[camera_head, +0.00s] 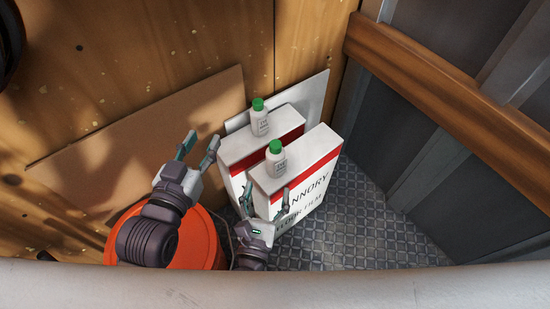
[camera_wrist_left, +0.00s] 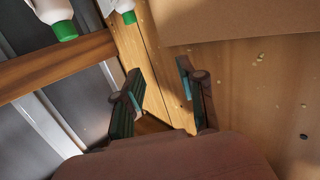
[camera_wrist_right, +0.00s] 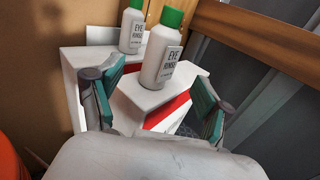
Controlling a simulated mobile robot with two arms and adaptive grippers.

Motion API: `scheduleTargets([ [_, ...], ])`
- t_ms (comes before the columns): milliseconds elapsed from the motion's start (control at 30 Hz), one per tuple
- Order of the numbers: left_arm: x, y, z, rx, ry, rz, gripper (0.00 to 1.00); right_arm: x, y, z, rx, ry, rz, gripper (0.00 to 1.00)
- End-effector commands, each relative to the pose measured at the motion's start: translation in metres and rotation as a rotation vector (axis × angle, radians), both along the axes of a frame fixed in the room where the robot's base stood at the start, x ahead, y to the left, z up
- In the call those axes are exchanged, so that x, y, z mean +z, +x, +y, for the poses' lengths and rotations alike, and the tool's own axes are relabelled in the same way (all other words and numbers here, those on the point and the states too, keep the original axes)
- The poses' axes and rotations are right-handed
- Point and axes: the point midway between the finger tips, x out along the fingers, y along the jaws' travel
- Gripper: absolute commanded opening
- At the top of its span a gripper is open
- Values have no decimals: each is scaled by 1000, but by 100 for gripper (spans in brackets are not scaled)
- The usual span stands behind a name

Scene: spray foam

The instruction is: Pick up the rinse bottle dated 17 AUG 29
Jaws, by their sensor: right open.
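Two white rinse bottles with green caps stand upright on two white boxes. The nearer bottle (camera_head: 276,158) is on the front box, and the farther bottle (camera_head: 260,118) is on the back box. In the right wrist view the nearer bottle (camera_wrist_right: 161,55) reads "EYE RINSE"; the farther bottle (camera_wrist_right: 132,28) stands behind it to the left. The date print is too small to read on either. My right gripper (camera_head: 266,197) is open and empty, in front of the nearer bottle and below it in the head view. My left gripper (camera_head: 200,147) is open and empty, left of the boxes.
The front box (camera_head: 299,195) and back box (camera_head: 245,145) have red bands and stand on a patterned metal floor (camera_head: 365,225). An orange-red round container (camera_head: 196,243) is under my left arm. A cardboard sheet (camera_head: 130,150) leans on the wooden wall. A wooden beam (camera_head: 440,100) runs along the right wall.

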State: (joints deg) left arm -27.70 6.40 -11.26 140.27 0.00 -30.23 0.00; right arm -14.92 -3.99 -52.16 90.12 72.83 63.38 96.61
Motion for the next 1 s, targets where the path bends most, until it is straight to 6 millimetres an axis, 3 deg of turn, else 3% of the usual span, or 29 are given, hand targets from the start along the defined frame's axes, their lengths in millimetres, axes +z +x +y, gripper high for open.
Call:
scheduleTargets([
  [133, 5, 2, -1, -2, -9, -36, 40, 1, 29, -5, 0, -2, -4, 78],
  [433, 13, 3, -3, -5, -20, -79, 40, 0, 54, -11, 2, -4, -2, 78],
  [700, 31, 5, -6, -12, -47, -186, 40, 0, 91, -19, 3, -5, -2, 78],
  [1000, 35, 5, -7, -13, -52, -204, 40, 0, 96, -21, 3, -4, 1, 78],
])
